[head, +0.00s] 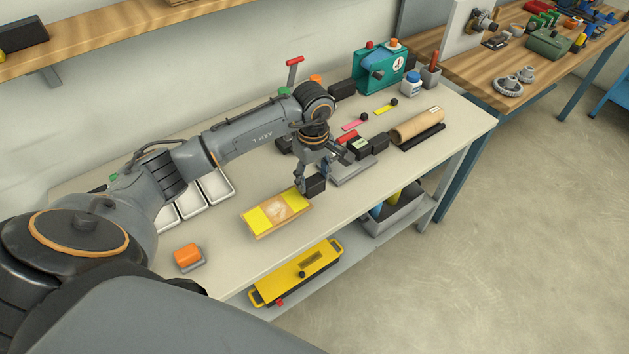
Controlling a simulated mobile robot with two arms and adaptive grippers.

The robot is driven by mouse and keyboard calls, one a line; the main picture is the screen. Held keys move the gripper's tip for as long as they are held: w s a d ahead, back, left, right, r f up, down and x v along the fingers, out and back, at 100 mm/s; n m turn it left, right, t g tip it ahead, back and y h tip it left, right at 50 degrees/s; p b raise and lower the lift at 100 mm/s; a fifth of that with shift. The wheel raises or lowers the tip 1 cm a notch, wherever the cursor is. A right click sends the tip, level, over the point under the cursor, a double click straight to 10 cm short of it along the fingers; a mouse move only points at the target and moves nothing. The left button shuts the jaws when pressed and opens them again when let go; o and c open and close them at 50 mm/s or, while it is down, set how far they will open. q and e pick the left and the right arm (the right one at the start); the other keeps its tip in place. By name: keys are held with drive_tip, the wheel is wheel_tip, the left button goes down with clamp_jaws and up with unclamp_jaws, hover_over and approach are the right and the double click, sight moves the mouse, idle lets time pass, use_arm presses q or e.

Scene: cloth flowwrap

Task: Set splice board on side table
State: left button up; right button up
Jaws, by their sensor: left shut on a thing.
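The splice board (262,219) looks like a small wooden block with yellow patches on both ends of its top and a pale middle. It is at the front middle of the light-topped table (229,264). My left gripper (305,188) is shut on the board's right end, reaching down from behind it. I cannot tell whether the board rests on the tabletop or is slightly above it. Which surface is the side table is not certain; a wood-topped bench (470,69) stands at the back right. My right gripper is not in view.
White trays (214,187) lie behind the board. A grey device (354,170), a brown roll (417,126) and a teal machine (380,70) stand right and behind. A yellow case (297,275) is on the lower shelf.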

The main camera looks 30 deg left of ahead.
use_arm(q)
drive_tip(key=shift+w+f, duration=0.2)
drive_tip(key=shift+f, duration=0.05)
wheel_tip(320, 180, down, 3)
drive_tip(key=shift+w+p, duration=0.1)
drive_tip(key=shift+p, duration=0.8)
drive_tip(key=shift+f, duration=0.2)
drive_tip(key=o, duration=1.2)
drive_tip(key=shift+f, duration=0.1)
drive_tip(key=shift+o, duration=0.2)
